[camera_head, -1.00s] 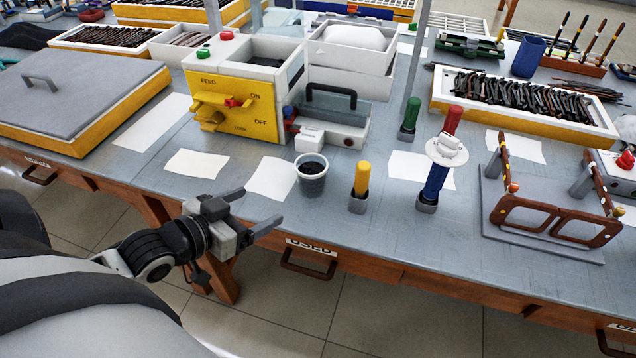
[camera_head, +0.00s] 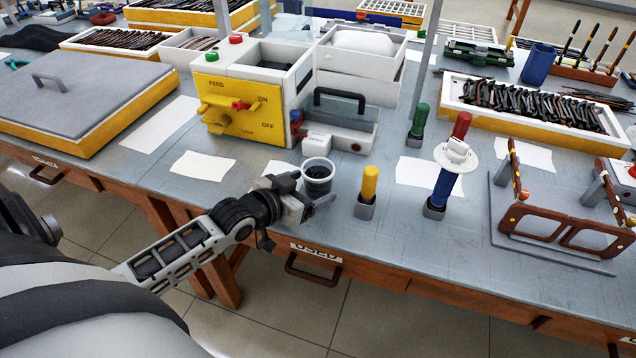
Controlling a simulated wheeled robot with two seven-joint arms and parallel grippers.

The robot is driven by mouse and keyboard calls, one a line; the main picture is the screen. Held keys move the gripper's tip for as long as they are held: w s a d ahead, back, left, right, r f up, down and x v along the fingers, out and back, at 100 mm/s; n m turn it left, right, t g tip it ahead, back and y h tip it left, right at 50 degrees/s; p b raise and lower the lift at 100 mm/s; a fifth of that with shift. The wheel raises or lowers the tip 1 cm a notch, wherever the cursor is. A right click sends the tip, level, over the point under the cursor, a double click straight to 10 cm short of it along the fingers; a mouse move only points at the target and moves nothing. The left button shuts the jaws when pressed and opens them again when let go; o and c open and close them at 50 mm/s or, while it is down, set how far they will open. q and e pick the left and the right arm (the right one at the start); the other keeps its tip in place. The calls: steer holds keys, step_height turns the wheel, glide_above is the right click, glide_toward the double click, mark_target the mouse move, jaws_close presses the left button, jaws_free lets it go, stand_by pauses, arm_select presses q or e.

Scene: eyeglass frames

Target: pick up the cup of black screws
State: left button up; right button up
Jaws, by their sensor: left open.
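The cup of black screws (camera_head: 318,172) is a small whitish clear cup with dark contents. It stands upright on the bench near its front edge, in front of the yellow machine. My left gripper (camera_head: 312,200) is open at the near side of the cup, with one finger in front of the cup's lower part. The other finger is partly hidden by the gripper body. I cannot tell whether the fingers touch the cup. My right gripper is not in view.
A yellow-handled tool (camera_head: 368,186) stands in a grey holder just right of the cup. The yellow and white machine (camera_head: 240,104) is behind. Eyeglass frames (camera_head: 560,228) sit on a stand at the right.

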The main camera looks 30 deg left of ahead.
mark_target(307, 177)
arm_select(q)
steer(key=shift+x, duration=1)
steer(key=shift+s+r, duration=0.1)
steer(key=c, duration=1.2)
steer(key=shift+r, duration=0.35)
step_height(307, 177, up, 2)
steer(key=shift+r+p, duration=0.1)
steer(key=shift+p, duration=0.2)
steer(key=s+d+r, duration=0.2)
steer(key=s+r, duration=0.1)
steer(key=s, duration=0.1)
steer(key=s+d+r+p, duration=0.1)
steer(key=s+d+r, duration=0.4)
steer(key=s+r, duration=0.2)
steer(key=shift+s+d, duration=0.35)
